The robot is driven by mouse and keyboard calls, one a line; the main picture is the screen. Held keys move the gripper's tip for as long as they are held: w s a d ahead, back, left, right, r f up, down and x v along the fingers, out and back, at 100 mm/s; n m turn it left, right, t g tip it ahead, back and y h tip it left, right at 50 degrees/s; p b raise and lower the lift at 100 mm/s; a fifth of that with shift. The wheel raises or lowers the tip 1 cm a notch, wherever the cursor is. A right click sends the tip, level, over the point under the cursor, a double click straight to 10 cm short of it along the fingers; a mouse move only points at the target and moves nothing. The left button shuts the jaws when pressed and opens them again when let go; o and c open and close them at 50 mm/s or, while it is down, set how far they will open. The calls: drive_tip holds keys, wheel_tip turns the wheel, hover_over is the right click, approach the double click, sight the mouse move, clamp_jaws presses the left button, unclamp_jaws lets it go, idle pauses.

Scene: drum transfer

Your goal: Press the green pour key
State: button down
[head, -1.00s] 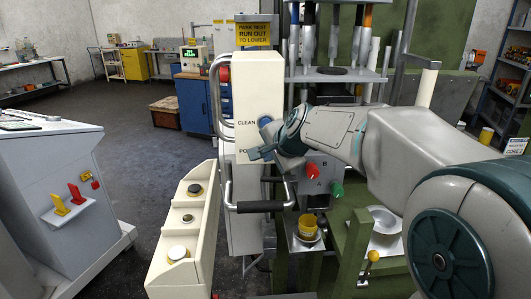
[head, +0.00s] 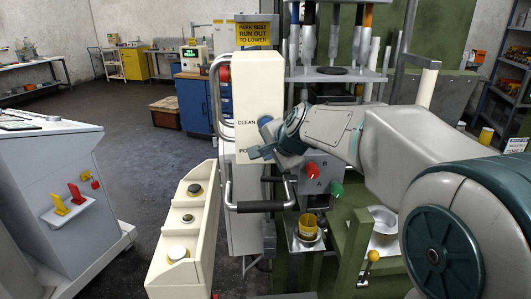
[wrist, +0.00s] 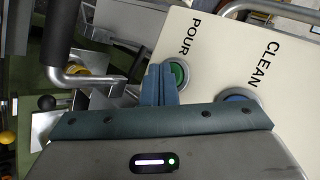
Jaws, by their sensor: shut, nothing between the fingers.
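The green pour key (wrist: 178,74) is a round button in a pale ring on a cream panel (wrist: 215,50), beside the word POUR in the wrist view. My gripper (wrist: 160,70) is shut and empty, its blue-grey fingertips overlapping the left part of the key in that view. I cannot tell whether they touch it. A blue key (wrist: 236,98) sits by the word CLEAN. In the head view the cream panel (head: 259,85) stands upright, and my gripper (head: 258,153) is at its lower front. The green key is hidden there behind my gripper and wrist.
A black-handled metal bar (head: 260,206) juts out just below my gripper. A grey box with a red knob (head: 313,172) and a green knob (head: 337,191) is close on the right. A cream pedestal with round buttons (head: 188,225) stands at lower left.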

drive_tip(key=shift+s+d, duration=0.1)
drive_tip(key=shift+s, duration=0.65)
drive_tip(key=s, duration=0.5)
drive_tip(key=shift+d+b, duration=0.25)
drive_tip(key=shift+b, duration=0.05)
drive_tip(key=s+d+f+n+g+h, duration=0.1)
drive_tip(key=s+d+f+n, duration=0.2)
drive_tip(key=s, duration=0.5)
drive_tip(key=s+d+f+n+g+h, duration=0.2)
drive_tip(key=s+d+f+n, duration=0.1)
drive_tip(key=s+d+f, duration=0.2)
drive_tip(key=s+d+f+n+g+h, duration=0.1)
drive_tip(key=s+d+f+n, duration=0.2)
drive_tip(key=s+d, duration=0.3)
drive_tip(key=s+n, duration=0.1)
drive_tip(key=s, duration=0.3)
drive_tip(key=shift+s+d+f+g+h, duration=0.3)
drive_tip(key=shift+s+d+f+g, duration=0.05)
drive_tip(key=shift+d+f+g, duration=0.05)
